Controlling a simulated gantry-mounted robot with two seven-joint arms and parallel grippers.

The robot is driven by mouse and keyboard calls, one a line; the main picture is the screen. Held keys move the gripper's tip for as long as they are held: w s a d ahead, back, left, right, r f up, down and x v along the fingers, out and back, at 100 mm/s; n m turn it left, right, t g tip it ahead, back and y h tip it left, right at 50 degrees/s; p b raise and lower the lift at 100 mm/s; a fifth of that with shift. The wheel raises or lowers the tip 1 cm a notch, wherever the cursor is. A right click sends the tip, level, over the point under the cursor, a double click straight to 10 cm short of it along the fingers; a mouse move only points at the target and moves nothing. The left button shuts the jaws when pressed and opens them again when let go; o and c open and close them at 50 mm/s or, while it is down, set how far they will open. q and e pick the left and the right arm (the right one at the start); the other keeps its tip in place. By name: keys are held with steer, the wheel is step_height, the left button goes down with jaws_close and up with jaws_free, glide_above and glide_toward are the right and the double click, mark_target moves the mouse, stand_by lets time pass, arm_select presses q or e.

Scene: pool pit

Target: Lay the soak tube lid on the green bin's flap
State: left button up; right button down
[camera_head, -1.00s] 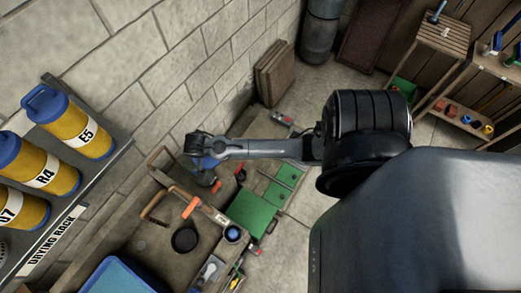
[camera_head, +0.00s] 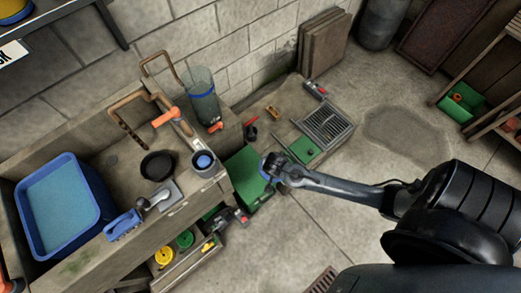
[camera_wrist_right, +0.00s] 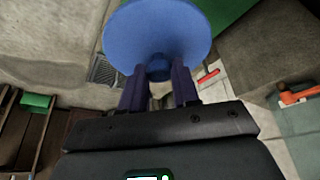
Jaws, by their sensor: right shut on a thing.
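My right gripper (camera_head: 274,170) is shut on the blue round soak tube lid (camera_wrist_right: 157,32), gripping the short knob on its underside or top; I cannot tell which. The lid's disc fills the top middle of the right wrist view, and little of it shows in the head view. The green bin's flat green top (camera_head: 243,172), which looks like the flap, is just left of the gripper; the height between them is hard to judge. A strip of green (camera_wrist_right: 228,12) also shows behind the lid. The clear soak tube (camera_head: 203,102) stands by the wall with its top uncovered. My left gripper is not in view.
A blue tub (camera_head: 62,207), a black bowl (camera_head: 158,165) and a dark cup (camera_head: 204,162) stand on the stone bench. A metal grate (camera_head: 327,125) lies beyond the bin. Copper pipes (camera_head: 128,125) rise near the tube.

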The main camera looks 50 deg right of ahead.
steer(key=f+b, duration=0.2)
steer(key=f, duration=0.1)
steer(key=s+f+b, duration=0.1)
steer(key=f, duration=0.1)
steer(key=shift+s+a+f+b, duration=0.15)
steer(key=shift+a+f+b, duration=0.05)
steer(key=shift+f+b, duration=0.2)
steer(key=shift+w+f+b, duration=0.25)
steer(key=shift+f+b, duration=0.25)
steer(key=shift+f, duration=0.05)
steer(key=w+a+f+b, duration=0.1)
steer(key=w+f+b, duration=0.2)
steer(key=w+a+f+b, duration=0.1)
steer(key=w+f+b, duration=0.3)
steer(key=w+a+f+b, duration=0.2)
steer(key=w+f+b, duration=0.1)
steer(key=f, duration=0.1)
steer(key=shift+w+f+b, duration=0.15)
steer(key=shift+w+b, duration=0.05)
steer(key=shift+b, duration=0.2)
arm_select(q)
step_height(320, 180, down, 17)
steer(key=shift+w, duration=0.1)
